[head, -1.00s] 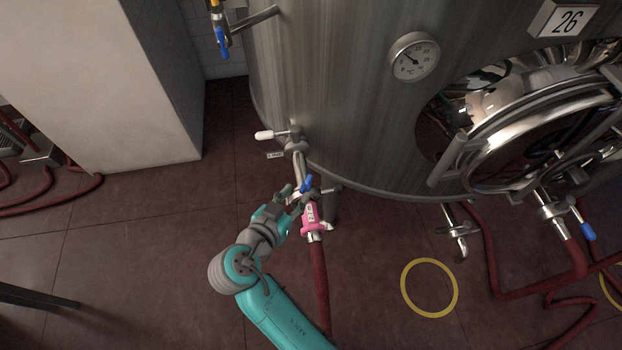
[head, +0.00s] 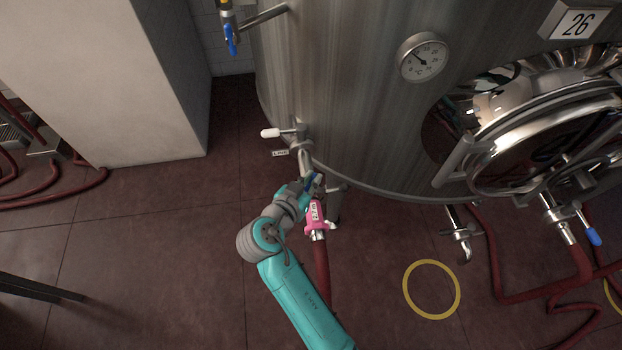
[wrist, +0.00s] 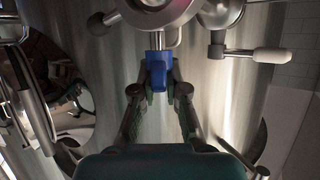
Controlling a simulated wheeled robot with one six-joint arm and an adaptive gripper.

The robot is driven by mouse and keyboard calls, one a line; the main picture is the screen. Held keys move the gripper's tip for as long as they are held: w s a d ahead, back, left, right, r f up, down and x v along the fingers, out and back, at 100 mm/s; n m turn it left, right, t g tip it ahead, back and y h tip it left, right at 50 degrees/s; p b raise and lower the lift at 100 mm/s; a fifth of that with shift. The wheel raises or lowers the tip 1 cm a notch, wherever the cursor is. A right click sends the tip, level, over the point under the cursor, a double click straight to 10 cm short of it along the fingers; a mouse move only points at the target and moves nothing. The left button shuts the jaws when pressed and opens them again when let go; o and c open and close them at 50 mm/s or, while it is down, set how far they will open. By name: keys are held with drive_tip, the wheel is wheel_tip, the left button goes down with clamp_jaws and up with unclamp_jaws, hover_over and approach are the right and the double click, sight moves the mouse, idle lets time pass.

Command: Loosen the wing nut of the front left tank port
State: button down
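The front left tank port (head: 304,158) is a steel pipe low on the tank's left side. The blue wing nut (head: 311,181) is partly hidden behind my gripper (head: 305,187). In the wrist view the wing nut (wrist: 158,75) hangs below a round steel fitting (wrist: 160,12). My gripper (wrist: 159,82) has one finger on each side of it, with the tips close to its sides. The fingers look open around it; contact is not clear. A pink coupling (head: 316,214) with a white label and a red hose sit just below the port.
A white-handled valve (head: 271,133) sticks out left above the port. The tank wall (head: 340,110) is close behind. A support leg (head: 335,206) stands right of the coupling. A second outlet (head: 459,233) and a blue-handled valve (head: 592,236) are farther right.

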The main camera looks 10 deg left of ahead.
drive_tip(key=shift+d, duration=0.1)
idle(0.3)
drive_tip(key=n+y, duration=0.2)
drive_tip(key=y, duration=0.1)
drive_tip(key=shift+n+t, duration=0.4)
drive_tip(key=n+y, duration=0.3)
drive_tip(key=y, duration=0.1)
drive_tip(key=shift+n+y, duration=0.3)
drive_tip(key=shift+n, duration=0.1)
drive_tip(key=n+g+y, duration=0.1)
drive_tip(key=n+y, duration=0.2)
drive_tip(key=n+g+y, duration=0.2)
drive_tip(key=n+y, duration=0.1)
drive_tip(key=shift+g, duration=0.3)
drive_tip(key=n+g+y, duration=0.2)
drive_tip(key=n+g, duration=0.1)
drive_tip(key=n+g+y, duration=0.2)
drive_tip(key=n+g, duration=0.3)
drive_tip(key=g, duration=0.1)
drive_tip(key=shift+n+y, duration=0.3)
drive_tip(key=shift+n, duration=0.1)
drive_tip(key=shift+f+n+g, duration=0.1)
drive_tip(key=shift+n+g, duration=1.7)
drive_tip(key=shift+g, duration=0.3)
drive_tip(key=shift+s+g, duration=0.1)
drive_tip(key=shift+g, duration=0.2)
